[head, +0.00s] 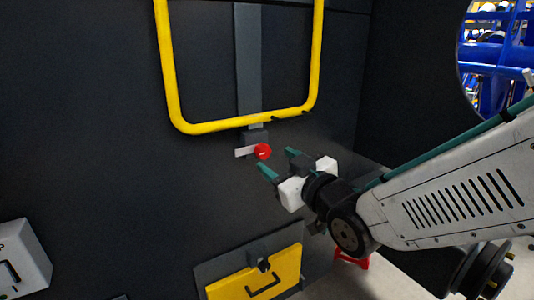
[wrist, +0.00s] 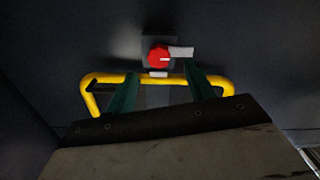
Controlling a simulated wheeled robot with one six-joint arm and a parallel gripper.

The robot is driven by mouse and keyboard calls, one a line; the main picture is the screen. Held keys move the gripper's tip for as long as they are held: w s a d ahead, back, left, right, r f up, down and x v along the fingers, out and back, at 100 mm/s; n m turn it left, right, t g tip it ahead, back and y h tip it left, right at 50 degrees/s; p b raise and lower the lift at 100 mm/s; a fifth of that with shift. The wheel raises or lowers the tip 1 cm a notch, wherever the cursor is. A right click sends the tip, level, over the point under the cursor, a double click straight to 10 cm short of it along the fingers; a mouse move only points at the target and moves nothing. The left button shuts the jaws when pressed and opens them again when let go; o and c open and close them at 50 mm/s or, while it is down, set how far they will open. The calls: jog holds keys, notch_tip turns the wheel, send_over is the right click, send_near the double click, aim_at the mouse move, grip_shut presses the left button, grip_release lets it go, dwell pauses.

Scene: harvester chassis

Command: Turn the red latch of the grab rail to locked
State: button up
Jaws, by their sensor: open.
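The red latch (head: 263,151) is a small round knob on the dark panel, just below the bottom bar of the yellow grab rail (head: 318,60). A small white plate or tab (head: 244,152) sits beside it on the left. My gripper (head: 278,161) is open, its two green fingers pointing at the latch from the lower right, seemingly apart from it. In the wrist view the latch (wrist: 157,57) lies just beyond the fingertips (wrist: 160,70), roughly centred between them. It bears a short white mark pointing at the white plate (wrist: 181,52). The yellow rail (wrist: 90,100) shows behind the fingers.
A yellow hatch (head: 260,276) with a dark handle is low on the panel. A light grey box (head: 20,258) is at the lower left. A grey vertical strip (head: 248,60) runs inside the rail. Blue structures (head: 490,75) stand far off at the upper right.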

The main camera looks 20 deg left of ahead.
aim_at(265, 153)
jog(key=x, duration=0.5)
jog(key=shift+w+a, duration=0.15)
jog(key=shift+w, duration=0.05)
jog(key=c, duration=1)
